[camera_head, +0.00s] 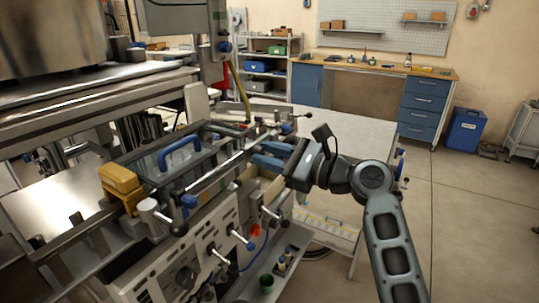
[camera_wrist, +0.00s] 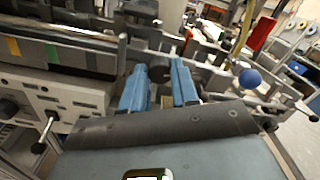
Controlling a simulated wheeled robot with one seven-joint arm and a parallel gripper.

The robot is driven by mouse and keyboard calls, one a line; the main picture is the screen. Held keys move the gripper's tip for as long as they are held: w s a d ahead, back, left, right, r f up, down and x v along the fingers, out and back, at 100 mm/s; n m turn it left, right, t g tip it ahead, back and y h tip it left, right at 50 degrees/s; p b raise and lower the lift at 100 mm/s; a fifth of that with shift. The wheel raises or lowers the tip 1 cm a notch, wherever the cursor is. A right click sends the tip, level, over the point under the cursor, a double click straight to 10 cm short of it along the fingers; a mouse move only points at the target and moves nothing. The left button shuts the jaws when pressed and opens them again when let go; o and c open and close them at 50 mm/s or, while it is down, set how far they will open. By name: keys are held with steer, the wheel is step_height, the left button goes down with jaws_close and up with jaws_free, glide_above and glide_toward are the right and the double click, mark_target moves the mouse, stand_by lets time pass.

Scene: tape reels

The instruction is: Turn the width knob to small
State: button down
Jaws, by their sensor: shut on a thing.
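My gripper (camera_head: 266,156) is at the front rail of the machine in the head view, with its blue fingers pointing left into it. In the wrist view, the two blue fingers of my gripper (camera_wrist: 159,78) stand on either side of a small dark round knob (camera_wrist: 159,70), shut on it. I take this as the width knob; I see no readable label or scale mark at it. In the head view the knob is hidden by the fingers and the machine parts.
The machine's control panel (camera_head: 150,270) has several levers and a black dial (camera_head: 185,278). A blue ball handle (camera_wrist: 250,79) stands right of my fingers. A blue arched handle (camera_head: 180,152) tops a clear cover. Open floor lies to the right.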

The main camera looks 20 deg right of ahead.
steer(key=shift+f+n+b, duration=0.2)
steer(key=shift+n+b, duration=5.3)
steer(key=shift+n, duration=2.8)
steer(key=shift+f+n+b, duration=0.15)
steer(key=shift+n+b, duration=5.35)
steer(key=shift+n, duration=2.8)
steer(key=c, duration=0.8)
jaws_free()
steer(key=shift+r, duration=0.15)
steer(key=shift+c, duration=0.2)
steer(key=shift+s+d, duration=0.1)
steer(key=shift+d, duration=0.05)
